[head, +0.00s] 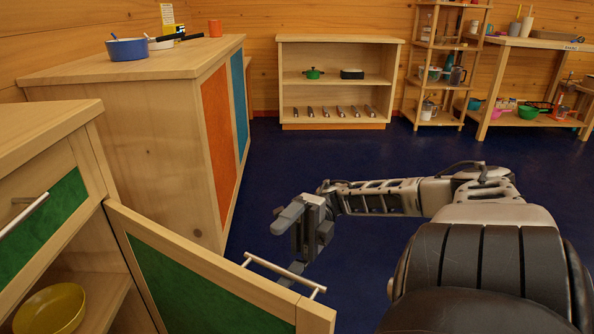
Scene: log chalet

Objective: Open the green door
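The green door (197,288) stands open at the lower left, swung out from the near wooden cabinet, with its green panel in a wood frame. Its pale bar handle (285,274) shows along the door's top edge, on the far side. My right gripper (290,246) is just beyond the handle, with its fingers apart and nothing seen between them. The lower finger passes partly behind the handle; I cannot tell whether they touch. My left gripper is out of view.
A yellow bowl (50,309) sits inside the open cabinet. A taller cabinet (160,139) with orange and blue doors stands behind. The dark blue floor (330,160) beyond my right arm is clear.

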